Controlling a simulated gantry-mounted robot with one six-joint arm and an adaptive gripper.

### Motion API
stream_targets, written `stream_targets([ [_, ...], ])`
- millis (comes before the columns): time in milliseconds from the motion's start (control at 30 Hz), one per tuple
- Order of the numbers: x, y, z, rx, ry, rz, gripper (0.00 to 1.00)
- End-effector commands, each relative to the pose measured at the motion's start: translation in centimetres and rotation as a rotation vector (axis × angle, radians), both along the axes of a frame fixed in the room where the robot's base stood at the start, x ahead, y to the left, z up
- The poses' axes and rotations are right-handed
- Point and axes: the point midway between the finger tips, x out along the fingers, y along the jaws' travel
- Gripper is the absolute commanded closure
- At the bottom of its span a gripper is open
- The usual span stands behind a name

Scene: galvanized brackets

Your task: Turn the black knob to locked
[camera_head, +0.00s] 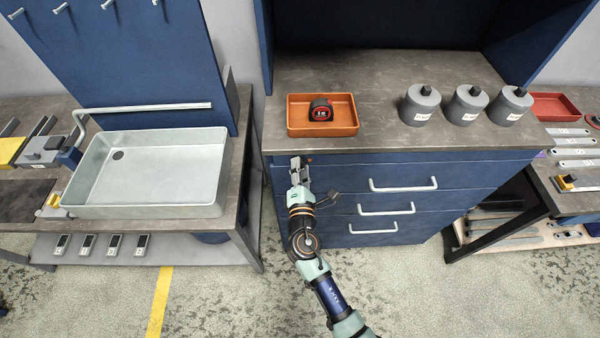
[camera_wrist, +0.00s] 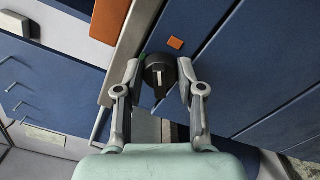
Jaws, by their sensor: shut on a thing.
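The black knob (camera_wrist: 160,76) sits on the blue cabinet front in the wrist view. It is round with a white line mark on its face. My gripper (camera_wrist: 160,82) has a finger on each side of the knob and is shut on it. In the head view my gripper (camera_head: 299,164) is at the upper left of the drawer front, just below the counter edge. The knob is mostly hidden there.
Drawers with pale handles (camera_head: 403,185) lie right of my gripper. Above, the counter (camera_head: 380,90) holds an orange tray (camera_head: 322,131) with a tape measure (camera_head: 321,110) and several grey canisters (camera_head: 420,104). A metal sink (camera_head: 150,172) stands at left. The floor in front is mostly clear.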

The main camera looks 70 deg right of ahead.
Motion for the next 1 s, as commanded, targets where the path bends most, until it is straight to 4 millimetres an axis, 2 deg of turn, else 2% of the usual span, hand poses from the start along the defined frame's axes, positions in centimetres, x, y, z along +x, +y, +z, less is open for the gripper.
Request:
stream_targets([
  [33, -0.01, 0.0, -0.45, 0.015, -0.038, 0.0, 0.97],
  [500, -0.03, -0.03, -0.42, 0.168, -0.378, 0.001, 0.97],
  [1000, -0.05, -0.03, -0.22, 0.225, -0.503, -0.001, 0.97],
])
